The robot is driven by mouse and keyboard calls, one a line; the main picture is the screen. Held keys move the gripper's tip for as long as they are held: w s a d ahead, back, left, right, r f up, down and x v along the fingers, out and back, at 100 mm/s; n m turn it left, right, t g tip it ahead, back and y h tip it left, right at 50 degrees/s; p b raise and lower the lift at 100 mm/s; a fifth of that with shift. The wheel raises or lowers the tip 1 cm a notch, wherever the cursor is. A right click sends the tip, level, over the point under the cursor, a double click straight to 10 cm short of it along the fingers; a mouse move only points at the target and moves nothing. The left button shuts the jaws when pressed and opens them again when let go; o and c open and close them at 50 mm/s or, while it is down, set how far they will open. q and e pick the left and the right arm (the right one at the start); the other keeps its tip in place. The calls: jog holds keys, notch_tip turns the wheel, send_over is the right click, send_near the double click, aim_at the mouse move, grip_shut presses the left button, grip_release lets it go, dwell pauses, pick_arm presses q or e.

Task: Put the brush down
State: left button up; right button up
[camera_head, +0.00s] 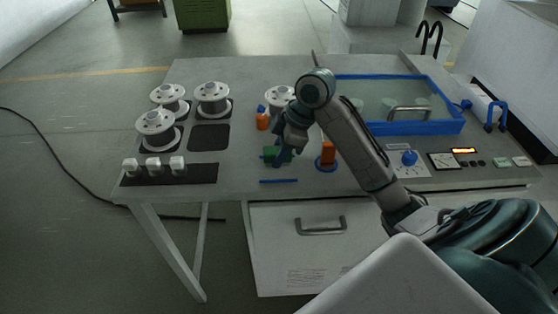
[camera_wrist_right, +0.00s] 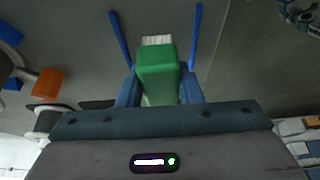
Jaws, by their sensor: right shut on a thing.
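My right gripper (camera_head: 277,160) is over the front middle of the grey table. It is shut on a green brush (camera_head: 270,153), which is partly hidden by the gripper in the head view. In the right wrist view the green brush (camera_wrist_right: 158,72) sits between the two blue fingers, with its pale bristles (camera_wrist_right: 156,40) at the far end. A thin blue strip (camera_head: 278,181) lies on the table in front of the gripper. The wrist view shows two blue strips, left (camera_wrist_right: 120,38) and right (camera_wrist_right: 195,36) of the brush. I cannot tell whether the brush touches the table.
White spools (camera_head: 213,94) stand on dark pads at the left, behind several white blocks (camera_head: 154,166). An orange item on a blue base (camera_head: 327,157) stands right of the gripper; another orange item (camera_head: 262,121) stands behind. A blue-framed tank (camera_head: 440,128) is at the right.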

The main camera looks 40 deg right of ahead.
jog(key=shift+f+p, duration=0.45)
jog(key=shift+f, duration=0.6)
jog(key=o, duration=1)
jog(key=shift+f, duration=0.15)
jog(key=b+v, duration=0.1)
jog(key=v, duration=1.1)
jog(key=shift+a, duration=0.1)
